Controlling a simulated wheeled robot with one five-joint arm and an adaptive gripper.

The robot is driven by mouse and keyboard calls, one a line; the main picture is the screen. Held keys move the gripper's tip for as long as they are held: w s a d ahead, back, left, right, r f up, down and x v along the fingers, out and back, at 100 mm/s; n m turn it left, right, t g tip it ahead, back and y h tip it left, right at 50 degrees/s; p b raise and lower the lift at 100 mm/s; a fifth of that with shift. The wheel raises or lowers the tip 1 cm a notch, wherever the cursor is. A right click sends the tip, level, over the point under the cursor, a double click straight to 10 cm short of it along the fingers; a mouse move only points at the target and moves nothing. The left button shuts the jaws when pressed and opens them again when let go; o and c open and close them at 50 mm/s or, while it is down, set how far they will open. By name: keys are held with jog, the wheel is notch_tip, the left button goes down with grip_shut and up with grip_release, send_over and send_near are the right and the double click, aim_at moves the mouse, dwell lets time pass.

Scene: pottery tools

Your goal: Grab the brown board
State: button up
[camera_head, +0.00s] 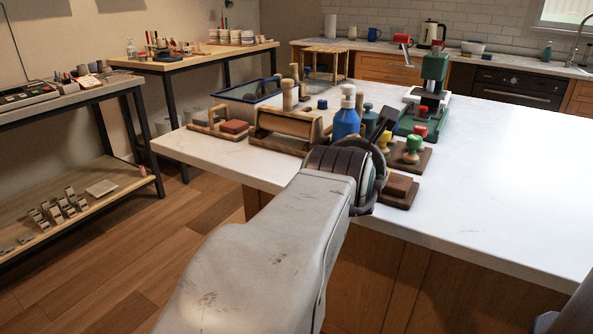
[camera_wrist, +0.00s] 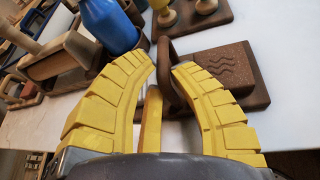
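A brown board (camera_head: 402,201) lies near the front edge of the white counter, with a smaller reddish-brown block (camera_head: 398,184) on it. In the wrist view the board (camera_wrist: 258,97) is at the right, and the block (camera_wrist: 220,66) shows a wavy mark. A dark brown loop-like part (camera_wrist: 164,70) rises at their left side. My gripper (camera_wrist: 164,68) has its yellow fingers apart, with the loop-like part between the tips. I cannot tell whether they touch it. In the head view my arm hides the fingers.
A blue bottle (camera_head: 346,119) stands close left, beside a wooden rack (camera_head: 286,128). A brown board with coloured-knob stamps (camera_head: 411,152) lies just behind. A green press (camera_head: 432,85) stands farther back. The counter's right side (camera_head: 510,170) is clear.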

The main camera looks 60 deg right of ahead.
grip_shut()
jog(key=shift+r, duration=0.25)
